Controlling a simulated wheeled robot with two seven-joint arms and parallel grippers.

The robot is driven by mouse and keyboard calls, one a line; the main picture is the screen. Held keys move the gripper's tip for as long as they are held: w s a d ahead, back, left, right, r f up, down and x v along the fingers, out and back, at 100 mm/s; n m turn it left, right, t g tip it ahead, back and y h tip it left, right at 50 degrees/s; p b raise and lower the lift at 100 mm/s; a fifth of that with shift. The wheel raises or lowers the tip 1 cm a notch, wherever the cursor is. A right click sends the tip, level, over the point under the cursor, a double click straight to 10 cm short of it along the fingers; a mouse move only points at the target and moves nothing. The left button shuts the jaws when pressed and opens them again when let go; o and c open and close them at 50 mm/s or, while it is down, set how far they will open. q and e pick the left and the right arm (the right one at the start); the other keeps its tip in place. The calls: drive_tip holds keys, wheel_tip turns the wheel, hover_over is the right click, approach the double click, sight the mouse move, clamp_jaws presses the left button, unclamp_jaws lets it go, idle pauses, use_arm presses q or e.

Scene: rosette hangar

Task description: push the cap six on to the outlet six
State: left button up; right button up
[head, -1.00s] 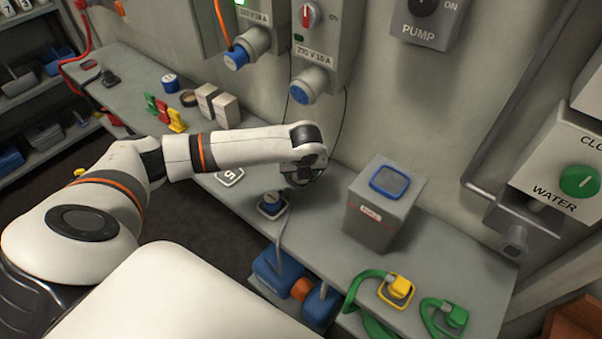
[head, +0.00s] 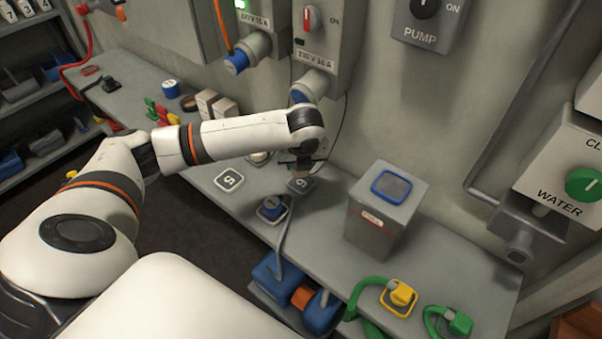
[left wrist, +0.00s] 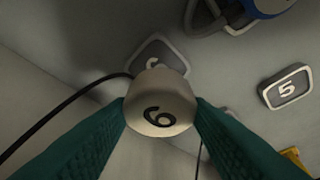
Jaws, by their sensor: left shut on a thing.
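My left gripper (head: 299,169) is above the bench, in front of the wall boxes. I cannot make out a number six on any outlet. A grey outlet (head: 519,246) is under the water box at the right. My right gripper is not in view.
A plate marked 5 (head: 229,180) and a blue plug (head: 271,209) lie on the bench. A grey bin (head: 384,220) with a blue-framed top stands to the right. Yellow (head: 401,294) and green (head: 459,323) connectors are at the front right. Blue wall sockets hang above my arm.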

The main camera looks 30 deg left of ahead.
use_arm(q)
wheel_tip(320, 180, up, 2)
drive_tip(key=shift+r, duration=0.1)
drive_tip(key=s+a+b, duration=0.1)
drive_tip(key=s+b, duration=0.1)
drive_tip(key=s, duration=1.7)
drive_tip(key=shift+s+a+f, duration=0.2)
drive_tip(key=shift+s+a, duration=0.05)
drive_tip(key=shift+s, duration=0.05)
